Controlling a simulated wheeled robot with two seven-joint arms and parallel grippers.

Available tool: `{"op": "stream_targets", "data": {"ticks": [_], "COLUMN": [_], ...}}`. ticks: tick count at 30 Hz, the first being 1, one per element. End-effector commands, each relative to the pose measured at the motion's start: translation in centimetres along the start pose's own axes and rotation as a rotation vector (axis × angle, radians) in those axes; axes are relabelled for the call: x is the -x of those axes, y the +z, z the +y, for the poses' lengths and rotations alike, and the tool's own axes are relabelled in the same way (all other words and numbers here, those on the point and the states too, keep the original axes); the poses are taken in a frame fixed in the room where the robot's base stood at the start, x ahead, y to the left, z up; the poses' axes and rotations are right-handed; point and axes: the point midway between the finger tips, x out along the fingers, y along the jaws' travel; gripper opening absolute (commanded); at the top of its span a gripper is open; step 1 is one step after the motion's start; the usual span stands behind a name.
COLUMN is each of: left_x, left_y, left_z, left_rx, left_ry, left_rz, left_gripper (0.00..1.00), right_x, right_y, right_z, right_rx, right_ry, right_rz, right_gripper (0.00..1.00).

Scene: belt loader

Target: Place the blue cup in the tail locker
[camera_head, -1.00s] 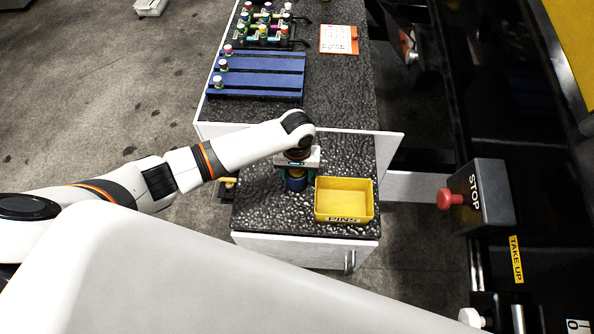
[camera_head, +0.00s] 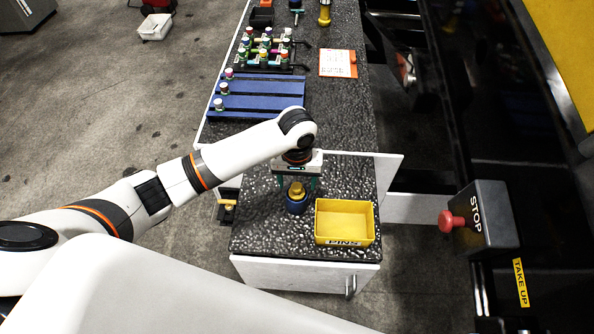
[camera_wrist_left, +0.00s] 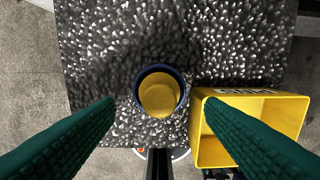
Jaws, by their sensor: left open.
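The blue cup (camera_head: 297,204) stands upright on the dark, speckled counter, left of the yellow bin. My right gripper is not in view.
The yellow bin (camera_head: 343,239) marked PINS sits close right of the cup. A red STOP button (camera_head: 447,221) is at right. Blue slats (camera_head: 260,95) and a rack of small coloured items (camera_head: 265,50) lie farther back.

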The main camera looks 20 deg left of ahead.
Motion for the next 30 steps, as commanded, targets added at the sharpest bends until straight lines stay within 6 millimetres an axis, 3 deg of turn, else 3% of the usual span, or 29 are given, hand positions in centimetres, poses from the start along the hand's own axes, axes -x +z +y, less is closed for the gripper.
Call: {"op": "stream_targets", "data": {"ticks": [3, 9, 30], "left_x": [2.2, 4.3, 4.6], "left_y": [0.1, 0.0, 0.0], "left_z": [0.0, 0.0, 0.0], "left_rx": [-0.002, 0.0, -0.001], "left_ry": [-0.002, 0.0, 0.001], "left_rz": [-0.004, -0.002, 0.0], "left_gripper": [0.64, 0.64, 0.64], "right_x": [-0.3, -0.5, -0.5], "right_y": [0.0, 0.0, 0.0], "right_z": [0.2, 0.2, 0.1], "right_rx": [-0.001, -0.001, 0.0], "right_ry": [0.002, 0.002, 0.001], "right_rz": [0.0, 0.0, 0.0], "right_gripper": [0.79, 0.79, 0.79]}}
